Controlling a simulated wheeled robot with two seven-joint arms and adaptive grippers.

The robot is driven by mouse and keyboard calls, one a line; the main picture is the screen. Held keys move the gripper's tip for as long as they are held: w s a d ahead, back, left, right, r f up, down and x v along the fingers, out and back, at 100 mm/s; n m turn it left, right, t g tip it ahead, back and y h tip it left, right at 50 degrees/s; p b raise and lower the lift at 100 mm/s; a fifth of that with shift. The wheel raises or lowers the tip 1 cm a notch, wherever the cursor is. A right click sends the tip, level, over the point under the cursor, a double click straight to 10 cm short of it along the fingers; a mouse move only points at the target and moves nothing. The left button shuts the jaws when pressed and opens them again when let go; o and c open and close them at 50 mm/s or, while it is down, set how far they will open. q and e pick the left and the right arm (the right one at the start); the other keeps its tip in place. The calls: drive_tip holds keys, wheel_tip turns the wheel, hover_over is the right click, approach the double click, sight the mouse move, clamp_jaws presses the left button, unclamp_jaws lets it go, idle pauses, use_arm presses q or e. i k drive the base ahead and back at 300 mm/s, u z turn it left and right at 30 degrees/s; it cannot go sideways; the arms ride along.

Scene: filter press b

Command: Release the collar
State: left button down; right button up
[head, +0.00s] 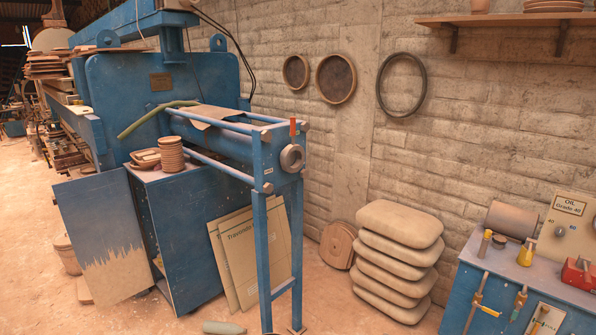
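A grey metal collar (291,158) sits on the end plate of the blue filter press frame (263,155), around what looks like a dark central opening. A red handle (292,127) stands upright just above the collar at the top of the end plate. Whether the handle joins the collar is too small to tell. Neither of my grippers is in the head view.
Sacks (398,255) are piled by the wall.

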sight(286, 154)
drive_tip(key=z, duration=0.45)
drive_tip(key=i, duration=1.7)
drive_tip(key=z, duration=0.4)
